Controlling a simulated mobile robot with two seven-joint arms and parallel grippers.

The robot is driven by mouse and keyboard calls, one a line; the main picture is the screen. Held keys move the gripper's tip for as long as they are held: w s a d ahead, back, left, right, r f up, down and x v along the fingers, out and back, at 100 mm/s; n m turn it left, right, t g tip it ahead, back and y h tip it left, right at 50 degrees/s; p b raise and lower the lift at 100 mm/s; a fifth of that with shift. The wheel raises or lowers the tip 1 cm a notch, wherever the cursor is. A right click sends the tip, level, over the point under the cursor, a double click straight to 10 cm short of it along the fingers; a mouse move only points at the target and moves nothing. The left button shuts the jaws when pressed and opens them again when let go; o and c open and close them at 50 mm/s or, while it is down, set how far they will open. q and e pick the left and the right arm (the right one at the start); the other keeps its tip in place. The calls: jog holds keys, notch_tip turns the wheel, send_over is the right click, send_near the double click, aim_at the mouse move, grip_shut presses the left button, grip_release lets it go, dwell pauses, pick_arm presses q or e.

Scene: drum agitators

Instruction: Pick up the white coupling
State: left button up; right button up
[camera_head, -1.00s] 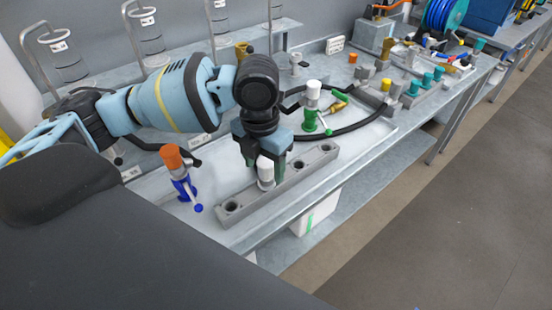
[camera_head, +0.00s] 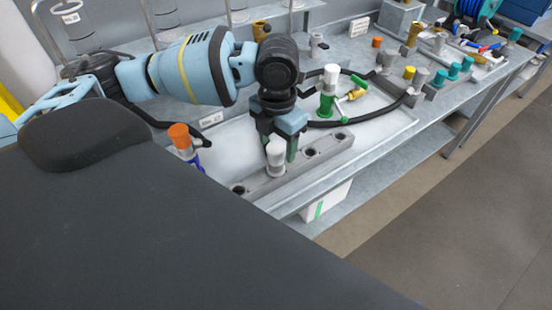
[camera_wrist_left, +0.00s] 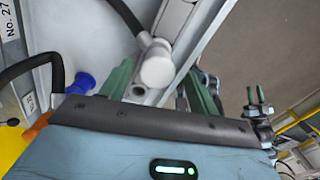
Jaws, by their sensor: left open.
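The white coupling (camera_head: 276,157) stands upright in a grey block with several holes (camera_head: 318,162) on the bench. In the left wrist view the coupling (camera_wrist_left: 157,66) shows its round end, ahead of the space between the fingers. My left gripper (camera_head: 279,147) is open above the block, its green fingers on either side of the coupling in the head view. Both fingers also show in the left wrist view (camera_wrist_left: 160,88). I cannot tell whether either finger touches the coupling. My right gripper is not in view.
A blue valve with an orange cap (camera_head: 180,137) stands left of the block. A green valve with a white cap (camera_head: 328,93) stands behind it, near a black hose (camera_head: 385,114). Several coloured fittings are farther right. A dark surface fills the lower left.

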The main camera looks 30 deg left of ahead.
aim_at(277, 147)
pick_arm(q)
jog(key=f, duration=0.4)
jog(key=shift+a+f, duration=0.2)
jog(key=shift+f, duration=0.1)
jog(key=shift+r, duration=0.1)
jog(key=c, duration=1.2)
jog(key=shift+w+r, duration=0.1)
jog(key=shift+r, duration=0.55)
notch_tip(277, 147, up, 2)
jog(key=shift+r, duration=0.1)
jog(key=s+d, duration=0.3)
jog(key=d, duration=0.4)
jog(key=s+d+r, duration=0.1)
jog(key=s+d, duration=0.2)
jog(key=d, duration=0.4)
jog(key=shift+s+d+r, duration=0.2)
jog(key=shift+s+d, duration=0.1)
jog(key=shift+d, duration=0.1)
